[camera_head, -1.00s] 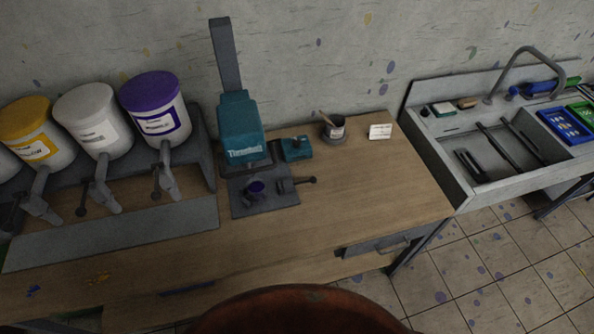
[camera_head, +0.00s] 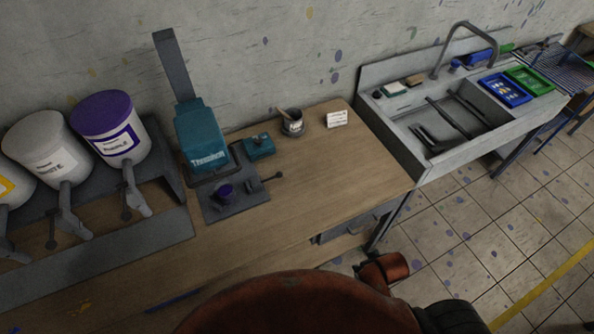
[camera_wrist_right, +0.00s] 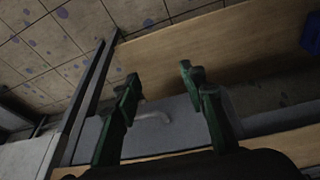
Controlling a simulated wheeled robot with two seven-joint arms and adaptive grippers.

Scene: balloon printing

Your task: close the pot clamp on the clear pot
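A small cup with purple contents (camera_head: 224,194), which I take to be the clear pot, stands on a dark base plate (camera_head: 240,203) in front of the teal machine (camera_head: 201,138). The pot clamp (camera_head: 254,184), a dark fitting with a knobbed lever, sits just right of the cup on the plate. A gap shows between the clamp and the cup. My right gripper (camera_wrist_right: 160,84) is in the right wrist view, with its two green fingers apart and nothing between them. My left gripper is not in view.
A teal box (camera_head: 259,147), a tin with a stick (camera_head: 292,124) and a white card (camera_head: 337,118) stand behind and right of the plate. Paint buckets (camera_head: 110,128) stand left. A sink (camera_head: 440,125) is at right. The wooden table (camera_head: 330,175) right of the plate is clear.

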